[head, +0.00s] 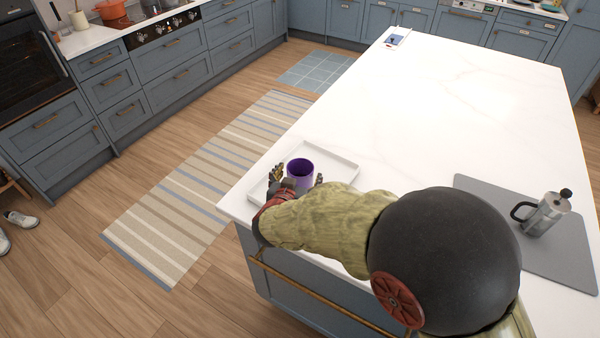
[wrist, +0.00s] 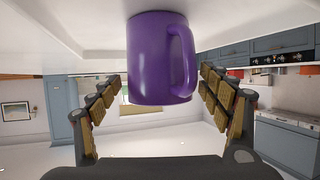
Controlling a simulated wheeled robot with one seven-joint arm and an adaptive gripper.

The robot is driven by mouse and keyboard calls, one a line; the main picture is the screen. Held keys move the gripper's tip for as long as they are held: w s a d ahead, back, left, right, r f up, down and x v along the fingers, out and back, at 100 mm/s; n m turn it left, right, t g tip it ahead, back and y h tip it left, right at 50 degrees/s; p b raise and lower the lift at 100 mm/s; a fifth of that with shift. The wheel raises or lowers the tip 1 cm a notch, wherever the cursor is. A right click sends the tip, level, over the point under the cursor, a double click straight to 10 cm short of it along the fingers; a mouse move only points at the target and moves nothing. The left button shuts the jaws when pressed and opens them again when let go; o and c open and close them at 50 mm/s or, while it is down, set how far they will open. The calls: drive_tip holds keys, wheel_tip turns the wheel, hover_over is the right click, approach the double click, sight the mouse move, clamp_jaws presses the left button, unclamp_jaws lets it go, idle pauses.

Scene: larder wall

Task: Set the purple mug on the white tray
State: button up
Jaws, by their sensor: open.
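The purple mug (head: 301,171) stands upright on the white tray (head: 341,165), at the near left corner of the island. My gripper (head: 297,179) is at the mug's near side, with its fingers spread to either side. In the wrist view, which looks upside down, the mug (wrist: 152,60) is between the open fingertips (wrist: 162,80), its handle toward the right finger. Gaps show between the mug and both fingers there. My gripper and forearm hide the tray's near part in the head view.
A metal and glass coffee press (head: 546,214) stands on a grey mat (head: 486,189) at the island's right. A small card or device (head: 397,40) lies at the far left corner. The middle of the white worktop (head: 450,110) is clear.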

drive_tip(key=p+v, duration=0.3)
drive_tip(key=v, duration=0.8)
wheel_tip(320, 180, up, 13)
drive_tip(key=n+g+y, duration=0.1)
drive_tip(key=n+y, duration=0.2)
drive_tip(key=y, duration=0.5)
drive_tip(key=s+d+g+h, duration=0.4)
drive_tip(key=s+d+g, duration=0.2)
drive_tip(key=s+d, duration=1.2)
drive_tip(key=s, duration=0.4)
drive_tip(key=shift+d, duration=0.15)
drive_tip(key=shift+f, duration=0.15)
